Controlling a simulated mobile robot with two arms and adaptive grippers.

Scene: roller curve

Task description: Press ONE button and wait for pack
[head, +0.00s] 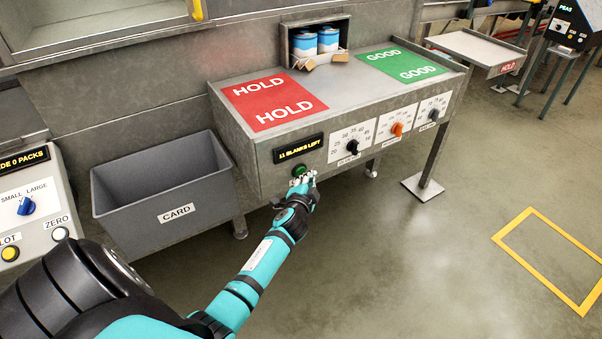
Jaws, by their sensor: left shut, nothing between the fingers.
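A green button (299,170) sits on the front panel of the metal bench, below a small display (298,148) reading "11 BLANKS LEFT". My left gripper (303,179) is shut and empty, with its fingertips right at the lower edge of the button. I cannot tell whether they touch it or press it in. Two blue-and-white cans (317,42) stand in an opening at the back of the bench, with brown card pieces in front of them. My right gripper is not in view.
The bench top has a red HOLD mat (274,101) and a green GOOD mat (401,65). Dials (352,146) line the front panel. A grey CARD bin (165,190) stands left of the bench. A control box (28,200) is at far left.

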